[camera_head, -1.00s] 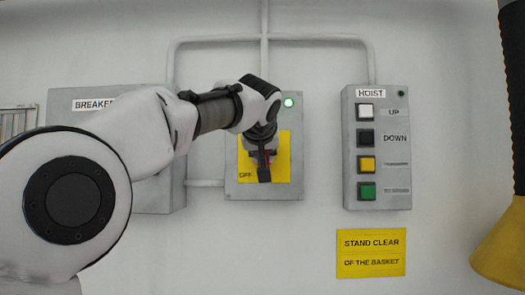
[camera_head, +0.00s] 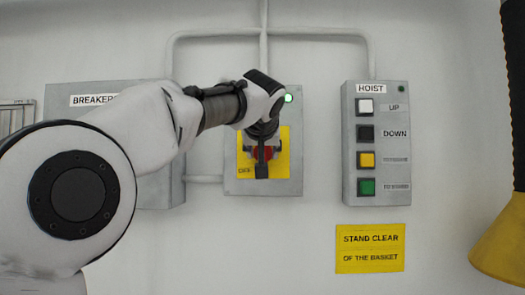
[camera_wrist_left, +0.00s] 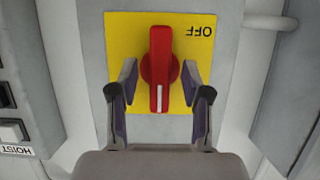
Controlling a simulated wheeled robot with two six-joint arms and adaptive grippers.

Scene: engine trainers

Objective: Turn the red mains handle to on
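The red mains handle (camera_head: 268,153) sits on a yellow plate (camera_head: 284,170) on a grey wall box. The gripper partly covers it in the head view. In the left wrist view the handle (camera_wrist_left: 160,68) stands upright, its white-marked end toward my gripper's palm. That view is upside down, so the marked end points up on the wall. The OFF label (camera_wrist_left: 201,29) is beside the other end. No ON label shows. My left gripper (camera_wrist_left: 158,76) is open, with one finger on each side of the handle and gaps between. My right gripper is not in view.
A green lamp (camera_head: 288,98) glows on the mains box (camera_head: 294,187). The hoist box (camera_head: 388,190) with its buttons is to the right, and the breaker box (camera_head: 64,120) is to the left, partly behind my arm. A yellow sign (camera_head: 370,249) is below the hoist box.

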